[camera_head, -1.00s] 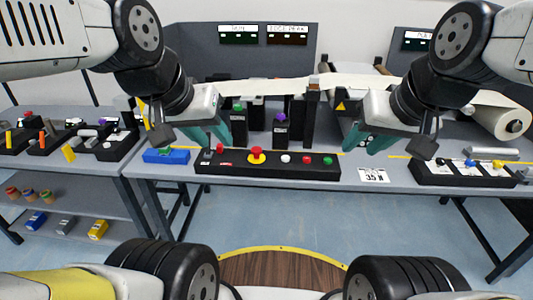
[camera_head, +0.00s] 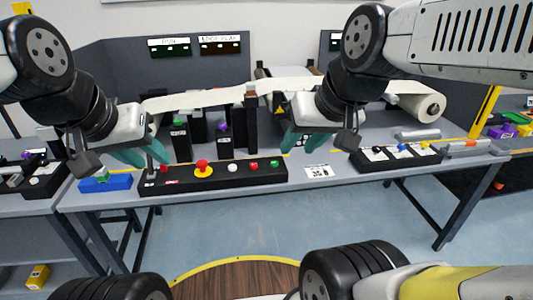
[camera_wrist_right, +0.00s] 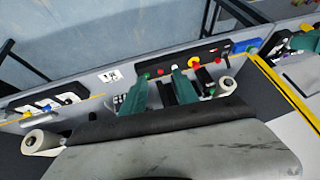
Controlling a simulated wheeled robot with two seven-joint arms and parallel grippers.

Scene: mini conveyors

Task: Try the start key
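A black control panel (camera_head: 215,177) lies along the table's front edge. From left to right it carries a small grey upright piece (camera_head: 150,171), a red mushroom button (camera_head: 202,166) on yellow, a white button (camera_head: 232,168), a red button (camera_head: 254,164) and a green button (camera_head: 274,163). The grey piece may be the start key; it is too small to tell. My left gripper (camera_head: 143,155) is open and empty above and behind the panel's left end. My right gripper (camera_head: 303,142) is open and empty behind and right of its right end. The panel also shows in the right wrist view (camera_wrist_right: 210,55).
A blue box (camera_head: 112,183) sits left of the panel. Black posts with green (camera_head: 178,123) and purple (camera_head: 222,127) tops stand behind it. A white band (camera_head: 205,99) runs behind them. A printed card (camera_head: 318,171) and another black panel (camera_head: 400,157) lie to the right.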

